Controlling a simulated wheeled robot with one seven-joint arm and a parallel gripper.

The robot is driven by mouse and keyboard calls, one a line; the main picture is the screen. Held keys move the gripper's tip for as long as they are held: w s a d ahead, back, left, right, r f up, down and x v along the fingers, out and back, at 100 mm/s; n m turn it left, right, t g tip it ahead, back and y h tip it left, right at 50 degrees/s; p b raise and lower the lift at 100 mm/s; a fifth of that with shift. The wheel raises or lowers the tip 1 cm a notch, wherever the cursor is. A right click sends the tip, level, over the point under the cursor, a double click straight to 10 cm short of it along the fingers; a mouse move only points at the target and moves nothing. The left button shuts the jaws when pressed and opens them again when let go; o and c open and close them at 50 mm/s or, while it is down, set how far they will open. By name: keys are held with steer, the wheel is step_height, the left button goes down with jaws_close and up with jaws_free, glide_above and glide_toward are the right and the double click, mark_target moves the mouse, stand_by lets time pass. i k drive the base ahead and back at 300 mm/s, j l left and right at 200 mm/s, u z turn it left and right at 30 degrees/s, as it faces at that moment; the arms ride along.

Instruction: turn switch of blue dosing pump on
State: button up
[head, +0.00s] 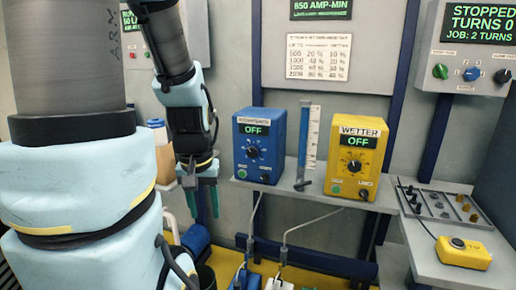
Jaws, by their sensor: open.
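The blue dosing pump (258,146) stands on the grey shelf, left of the yellow pump. Its display reads OFF, with a dark round dial (252,152) below it. A small green button (242,173) is at its lower left and a small dark switch (265,178) at its lower right. My gripper (203,202) hangs pointing down to the left of the blue pump, apart from it. Its two green fingers are spread and nothing shows between them.
A yellow pump (360,155) labelled WETTER, also reading OFF, stands to the right. A yellow button box (463,252) sits on the right bench. A control panel (470,60) hangs at upper right.

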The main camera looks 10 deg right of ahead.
mark_target(264, 177)
steer(key=l+u, duration=0.4)
steer(key=k+l+u, duration=0.15)
steer(key=l+u, duration=0.25)
steer(key=k+l+u, duration=0.15)
steer(key=u, duration=0.25)
steer(key=k+l, duration=0.05)
steer(key=l, duration=0.05)
